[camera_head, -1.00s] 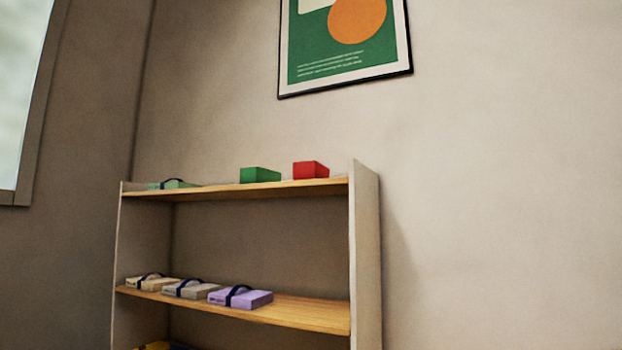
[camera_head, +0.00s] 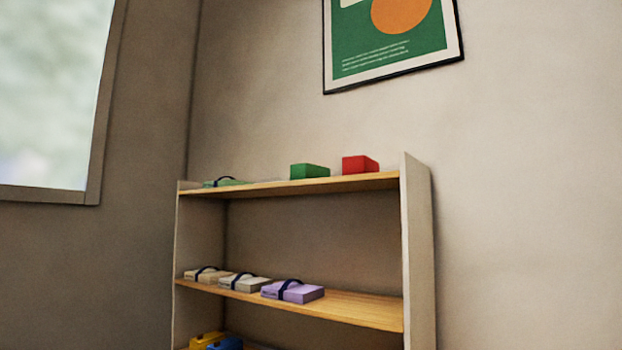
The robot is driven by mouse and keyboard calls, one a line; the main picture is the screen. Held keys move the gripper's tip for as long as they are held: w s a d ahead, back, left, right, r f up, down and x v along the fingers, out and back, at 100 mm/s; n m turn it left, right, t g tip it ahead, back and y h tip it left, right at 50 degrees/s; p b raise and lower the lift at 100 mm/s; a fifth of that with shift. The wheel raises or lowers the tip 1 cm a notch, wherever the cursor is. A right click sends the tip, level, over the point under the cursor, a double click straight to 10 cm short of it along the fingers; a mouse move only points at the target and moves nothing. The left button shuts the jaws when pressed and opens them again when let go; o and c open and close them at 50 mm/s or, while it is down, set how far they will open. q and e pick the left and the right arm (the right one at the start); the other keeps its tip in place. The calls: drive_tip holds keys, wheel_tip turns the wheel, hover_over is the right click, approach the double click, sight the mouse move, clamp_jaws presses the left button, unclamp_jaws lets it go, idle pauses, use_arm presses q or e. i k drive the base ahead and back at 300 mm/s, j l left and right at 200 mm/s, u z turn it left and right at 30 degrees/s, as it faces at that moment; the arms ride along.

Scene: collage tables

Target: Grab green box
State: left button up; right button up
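A green box (camera_head: 309,171) sits on the top board of a wooden shelf unit (camera_head: 418,250). A red box (camera_head: 359,165) stands to its right, with a gap between them. A flat pale green case with a dark handle (camera_head: 222,182) lies to its left on the same board, partly hidden by the board's edge. Neither of my grippers is in view.
The middle board holds a tan case (camera_head: 205,275), a grey case (camera_head: 243,283) and a purple case (camera_head: 293,291) with dark straps; its right part is bare. Yellow (camera_head: 205,340) and blue (camera_head: 226,343) things show lower down. A framed picture (camera_head: 393,60) hangs above.

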sight(303, 170)
drive_tip(key=i+j+z, duration=0.2)
drive_tip(key=i+j, duration=0.75)
drive_tip(key=i+j+z, duration=0.2)
drive_tip(key=i+j, duration=0.9)
